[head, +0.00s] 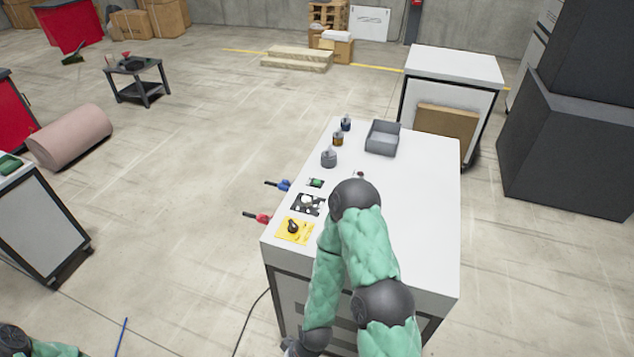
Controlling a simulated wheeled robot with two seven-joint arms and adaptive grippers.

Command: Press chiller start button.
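On the white-topped cabinet (420,200), a small green button (316,183) sits on a light plate near the left edge. A small reddish part (360,174) shows just behind my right arm's elbow. I cannot read any label, so I cannot tell which is the chiller start. My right arm bends over the cabinet's near part, and its forearm comes back down to a dark end (303,345) at the bottom edge, below and clear of the button. Whether its fingers are open is not visible. Only a piece of my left arm shows at the bottom left; its gripper is out of view.
A yellow plate with a black knob (294,229), a black-and-white panel (307,204), red (262,218) and blue (284,186) side valves, several small containers and a grey bin (382,138) are on the cabinet. Floor to its left is clear, with a pink roll (70,137) beyond.

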